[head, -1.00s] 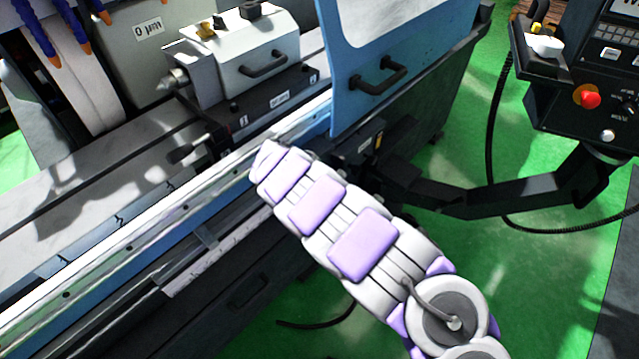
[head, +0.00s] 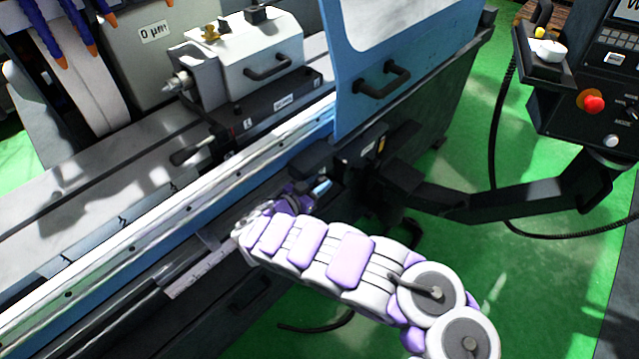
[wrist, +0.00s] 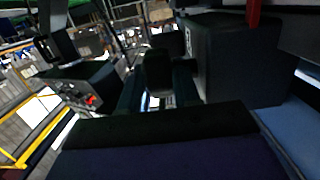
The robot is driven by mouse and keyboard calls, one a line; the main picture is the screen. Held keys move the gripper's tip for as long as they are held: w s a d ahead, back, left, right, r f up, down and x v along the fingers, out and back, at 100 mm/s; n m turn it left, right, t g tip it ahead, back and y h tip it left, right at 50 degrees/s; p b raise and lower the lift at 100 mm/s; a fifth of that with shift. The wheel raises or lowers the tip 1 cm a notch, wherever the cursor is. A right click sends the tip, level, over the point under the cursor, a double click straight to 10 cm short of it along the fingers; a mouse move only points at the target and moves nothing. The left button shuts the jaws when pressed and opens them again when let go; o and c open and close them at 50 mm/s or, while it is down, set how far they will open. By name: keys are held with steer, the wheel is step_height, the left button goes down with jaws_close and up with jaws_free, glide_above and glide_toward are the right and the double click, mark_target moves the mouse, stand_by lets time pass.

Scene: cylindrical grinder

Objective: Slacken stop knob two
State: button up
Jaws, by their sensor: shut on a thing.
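My gripper (head: 318,192) is at the front of the grinder, below the blue guard, beside a black stop block (head: 312,158). In the wrist view my gripper's dark fingers (wrist: 158,92) are closed about a dark, rounded knob (wrist: 157,68), which I take to be a stop knob. In the head view the knob is hidden by my gripper and the shadow around it. No number on it can be read, so I cannot tell from a label whether it is knob two.
The blue guard with its black handle (head: 382,80) stands just above and behind my gripper. A black support arm (head: 500,200) carries the control panel (head: 592,80) at the right. The white headed unit (head: 262,50) sits on the table at the back.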

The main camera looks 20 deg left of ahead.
steer(key=shift+f+t+h, duration=0.15)
steer(key=shift+t+h, duration=0.15)
steer(key=shift+t, duration=0.3)
stand_by(0.3)
steer(key=o, duration=0.7)
steer(key=shift+c, duration=0.2)
steer(key=shift+w+a+f, duration=0.1)
steer(key=shift+a+f, duration=0.05)
